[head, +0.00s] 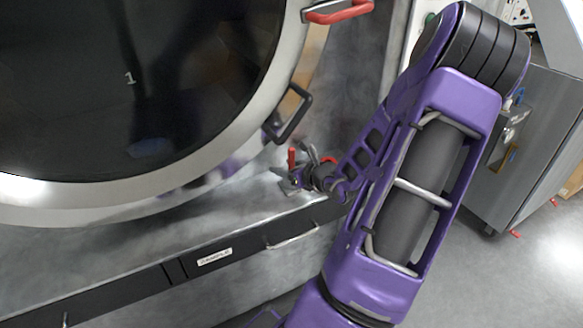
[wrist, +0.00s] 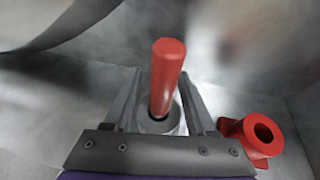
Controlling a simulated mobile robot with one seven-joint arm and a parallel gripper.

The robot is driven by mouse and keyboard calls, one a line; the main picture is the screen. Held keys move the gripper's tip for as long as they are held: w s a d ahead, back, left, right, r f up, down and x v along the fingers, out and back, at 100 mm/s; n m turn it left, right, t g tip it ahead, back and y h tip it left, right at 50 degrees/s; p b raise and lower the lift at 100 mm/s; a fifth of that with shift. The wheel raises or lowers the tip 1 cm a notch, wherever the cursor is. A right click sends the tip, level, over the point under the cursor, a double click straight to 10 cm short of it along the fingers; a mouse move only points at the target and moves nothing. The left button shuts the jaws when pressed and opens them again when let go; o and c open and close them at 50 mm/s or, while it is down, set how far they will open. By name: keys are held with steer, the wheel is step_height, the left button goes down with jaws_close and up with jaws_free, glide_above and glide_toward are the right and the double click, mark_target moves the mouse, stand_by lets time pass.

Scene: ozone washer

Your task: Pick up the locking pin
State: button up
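The locking pin, with a red rounded cylindrical handle (wrist: 167,75), stands nearly upright in the wrist view, its lower end in a grey metal collar (wrist: 160,122). In the head view, the red pin (head: 291,158) shows small on the grey ledge below the large round door. My gripper (wrist: 160,82) is open, with one grey finger on each side of the pin and gaps beside its lower part. I cannot tell whether the fingertips touch it. In the head view my gripper (head: 299,179) is low at the pin, and my wrist partly hides the area.
A red part with a round hole (wrist: 255,134) lies right of my gripper on the metal surface. The round door (head: 130,90) has a dark handle (head: 292,113) just above the pin. Drawer fronts (head: 215,257) run below the ledge. A grey cabinet (head: 525,150) stands at right.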

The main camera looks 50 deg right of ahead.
jaws_close()
stand_by(0.3)
